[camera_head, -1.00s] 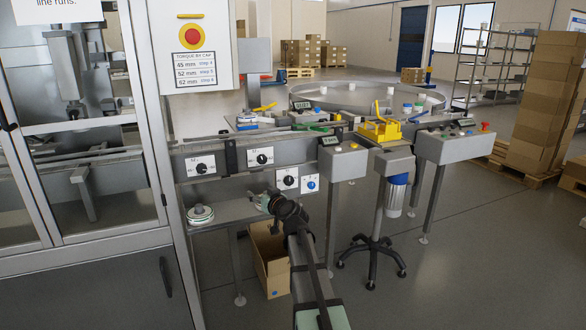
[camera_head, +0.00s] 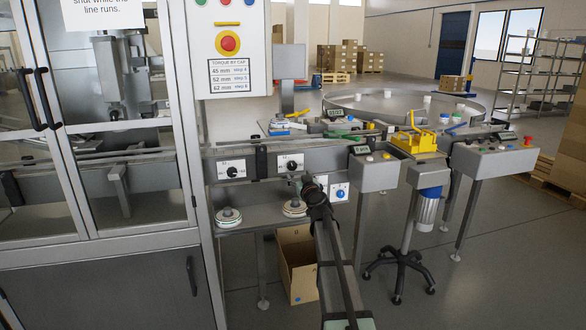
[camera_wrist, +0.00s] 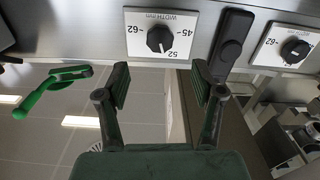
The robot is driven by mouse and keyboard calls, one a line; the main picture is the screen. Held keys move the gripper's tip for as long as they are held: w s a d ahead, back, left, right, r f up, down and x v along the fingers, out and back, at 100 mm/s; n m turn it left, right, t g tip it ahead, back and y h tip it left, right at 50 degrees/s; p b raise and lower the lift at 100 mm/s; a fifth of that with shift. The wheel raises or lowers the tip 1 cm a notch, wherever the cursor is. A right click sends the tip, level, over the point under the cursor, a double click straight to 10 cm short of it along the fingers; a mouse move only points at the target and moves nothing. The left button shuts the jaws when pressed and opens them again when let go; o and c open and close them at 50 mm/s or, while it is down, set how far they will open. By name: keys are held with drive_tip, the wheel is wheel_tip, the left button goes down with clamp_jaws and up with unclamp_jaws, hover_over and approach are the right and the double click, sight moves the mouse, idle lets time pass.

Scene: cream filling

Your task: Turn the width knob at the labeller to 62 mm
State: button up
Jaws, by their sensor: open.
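The width knob (camera_wrist: 160,38) is a round black knob on a white plate marked WIDTH mm with 45, 52 and 62, seen upside down in the wrist view. A pale mark on it seems to point near 52; the exact setting is hard to read. In the head view its plate (camera_head: 290,165) is the right one of the upper pair on the grey labeller rail. My gripper (camera_wrist: 160,78) is open and empty. Its two fingertips lie apart, below the knob in the wrist view, not touching it. In the head view my gripper (camera_head: 306,184) is just below the plate.
A black latch (camera_wrist: 232,38) stands beside the width plate, with another dial (camera_wrist: 295,49) beyond it. A green lever (camera_wrist: 60,82) is on the other side. A blue knob (camera_head: 340,194) sits below right. Two round reels (camera_head: 229,217) rest on the lower shelf.

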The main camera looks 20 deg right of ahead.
sight(293, 167)
drive_tip(key=w, duration=0.3)
drive_tip(key=w+d, duration=0.1)
drive_tip(key=w, duration=0.5)
drive_tip(key=shift+w+d+p, duration=0.2)
drive_tip(key=shift+p, duration=0.2)
drive_tip(key=c, duration=1.1)
